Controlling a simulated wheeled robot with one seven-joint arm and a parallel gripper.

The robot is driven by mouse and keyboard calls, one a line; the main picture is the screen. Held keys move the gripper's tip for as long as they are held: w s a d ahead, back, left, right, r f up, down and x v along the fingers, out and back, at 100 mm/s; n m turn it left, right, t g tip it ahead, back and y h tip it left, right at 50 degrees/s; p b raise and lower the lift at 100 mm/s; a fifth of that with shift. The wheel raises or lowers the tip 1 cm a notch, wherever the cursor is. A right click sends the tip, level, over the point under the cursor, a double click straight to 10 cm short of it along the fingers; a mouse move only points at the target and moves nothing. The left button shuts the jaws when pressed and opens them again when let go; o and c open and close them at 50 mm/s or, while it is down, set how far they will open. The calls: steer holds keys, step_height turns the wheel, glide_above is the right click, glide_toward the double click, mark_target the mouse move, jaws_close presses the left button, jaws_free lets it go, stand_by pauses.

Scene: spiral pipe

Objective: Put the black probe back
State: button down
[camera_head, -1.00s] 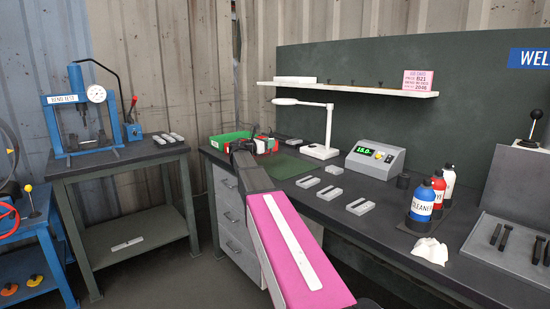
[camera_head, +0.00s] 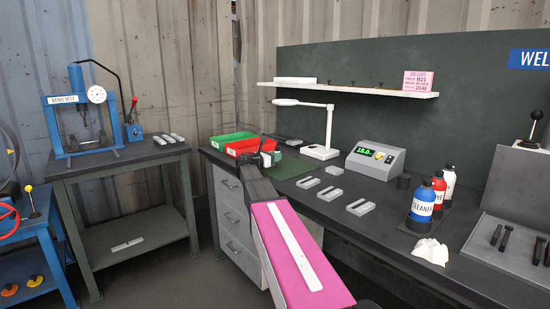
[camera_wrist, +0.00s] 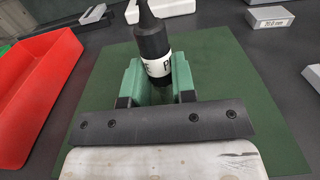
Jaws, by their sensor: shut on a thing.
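The black probe (camera_wrist: 152,40) is between the greenish fingers of my gripper (camera_wrist: 157,80) in the wrist view. It has a narrower black end at the top and a white band with black lettering, only partly readable. My gripper is shut on it, above the green mat (camera_wrist: 235,115). In the head view my gripper (camera_head: 268,158) is at the left end of the workbench, beside the red bin (camera_head: 242,147). The probe is small and hard to make out there. Its lower end is hidden in the wrist view.
A green bin (camera_head: 228,139) stands behind the red one. A white lamp (camera_head: 322,151), a grey control box (camera_head: 375,160), several grey blocks (camera_head: 331,194) and bottles (camera_head: 421,203) stand along the bench. An open grey case (camera_head: 484,245) with black rods lies at right.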

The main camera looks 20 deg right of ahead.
steer(key=c, duration=0.9)
jaws_free()
steer(key=shift+c, duration=0.2)
steer(key=shift+a+r, duration=0.1)
steer(key=v, duration=1.1)
steer(key=shift+s+a, duration=0.15)
steer(key=shift+a, duration=0.25)
